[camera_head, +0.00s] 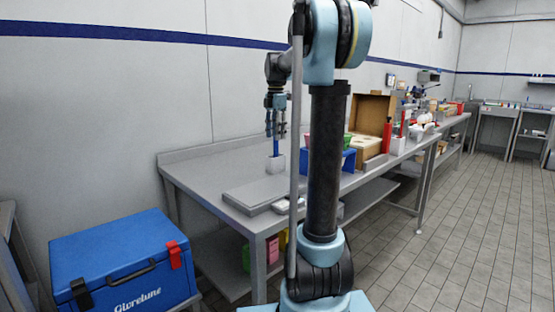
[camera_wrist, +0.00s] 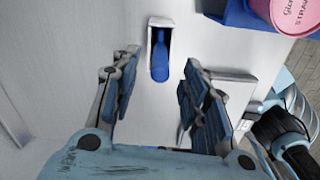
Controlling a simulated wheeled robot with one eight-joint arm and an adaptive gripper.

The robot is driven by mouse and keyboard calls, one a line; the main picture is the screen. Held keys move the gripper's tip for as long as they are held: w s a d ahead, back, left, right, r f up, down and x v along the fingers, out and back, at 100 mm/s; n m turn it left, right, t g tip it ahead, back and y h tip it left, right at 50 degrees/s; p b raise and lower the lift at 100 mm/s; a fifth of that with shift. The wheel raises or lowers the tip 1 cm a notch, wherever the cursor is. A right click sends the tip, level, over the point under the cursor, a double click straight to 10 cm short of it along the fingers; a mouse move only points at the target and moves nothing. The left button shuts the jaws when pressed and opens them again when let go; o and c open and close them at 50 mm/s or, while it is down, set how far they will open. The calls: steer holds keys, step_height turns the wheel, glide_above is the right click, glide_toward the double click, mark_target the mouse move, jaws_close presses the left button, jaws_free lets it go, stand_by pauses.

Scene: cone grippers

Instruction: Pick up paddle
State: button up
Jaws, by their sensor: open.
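The paddle (camera_head: 276,148) is blue and stands upright in a small light-grey holder (camera_head: 275,166) on the metal table. In the wrist view the paddle (camera_wrist: 160,62) shows from above as a blue handle, with its lower part hidden in the holder (camera_wrist: 160,22). My gripper (camera_head: 275,134) is open and points down directly above the holder. In the wrist view its two fingers stand on either side of the handle, with a gap visible on both sides.
The metal table (camera_head: 240,175) runs along the wall. A blue bin (camera_head: 316,161) with a pink tub (camera_wrist: 291,14), a cardboard box (camera_head: 372,112) and red bottles stand to the right. A flat grey slab (camera_head: 255,194) lies in front. A blue cooler (camera_head: 120,265) is at lower left.

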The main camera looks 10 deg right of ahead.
mark_target(276, 153)
steer(key=shift+w+f, duration=0.1)
steer(key=shift+f, duration=1.65)
jaws_close()
